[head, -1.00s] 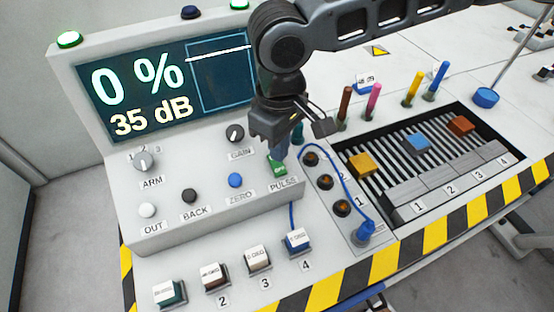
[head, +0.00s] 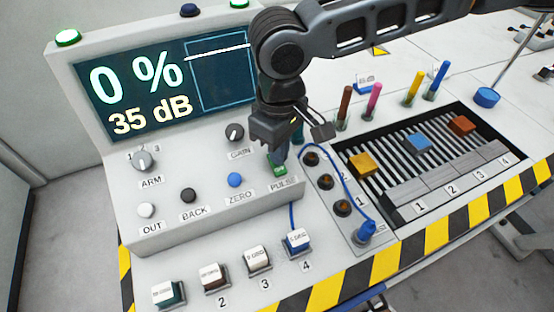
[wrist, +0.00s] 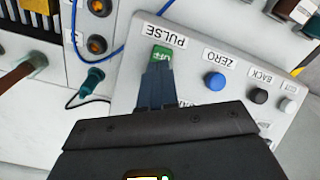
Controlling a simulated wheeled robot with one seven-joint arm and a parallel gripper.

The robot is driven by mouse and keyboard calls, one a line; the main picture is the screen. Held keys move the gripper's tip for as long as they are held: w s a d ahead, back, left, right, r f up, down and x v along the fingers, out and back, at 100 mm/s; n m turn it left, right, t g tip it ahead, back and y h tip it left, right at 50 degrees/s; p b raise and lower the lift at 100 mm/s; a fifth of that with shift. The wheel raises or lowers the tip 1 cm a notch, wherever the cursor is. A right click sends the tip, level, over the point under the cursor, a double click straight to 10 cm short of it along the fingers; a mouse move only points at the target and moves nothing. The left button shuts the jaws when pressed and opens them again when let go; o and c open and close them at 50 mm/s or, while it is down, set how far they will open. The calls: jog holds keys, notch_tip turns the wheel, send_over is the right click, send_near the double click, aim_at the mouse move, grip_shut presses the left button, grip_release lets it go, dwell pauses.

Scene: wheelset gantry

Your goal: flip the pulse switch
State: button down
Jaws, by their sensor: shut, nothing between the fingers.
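The pulse switch (head: 279,170) is a small green rocker at the right end of the console's front panel, above the PULSE label. In the wrist view the switch (wrist: 161,53) shows upside down, with white lettering on its green face. My gripper (head: 277,152) is directly above and behind it. In the wrist view my gripper's fingers (wrist: 157,70) are shut together with nothing between them, their tips at the switch's edge. I cannot tell whether they touch it. The fingers partly hide the switch in the head view.
The blue ZERO button (head: 235,180) is beside the switch, and the GAIN knob (head: 235,132) is behind. A blue cable (head: 345,175) loops close on the right, near several dark sockets. The display (head: 150,85) reads 0 % and 35 dB.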

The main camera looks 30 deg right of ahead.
aim_at(278, 167)
jog(key=shift+f+b, duration=0.3)
jog(key=shift+f, duration=0.45)
dwell(0.4)
notch_tip(278, 167, up, 7)
jog(key=p, duration=0.7)
jog(key=shift+a, duration=0.1)
dwell(0.6)
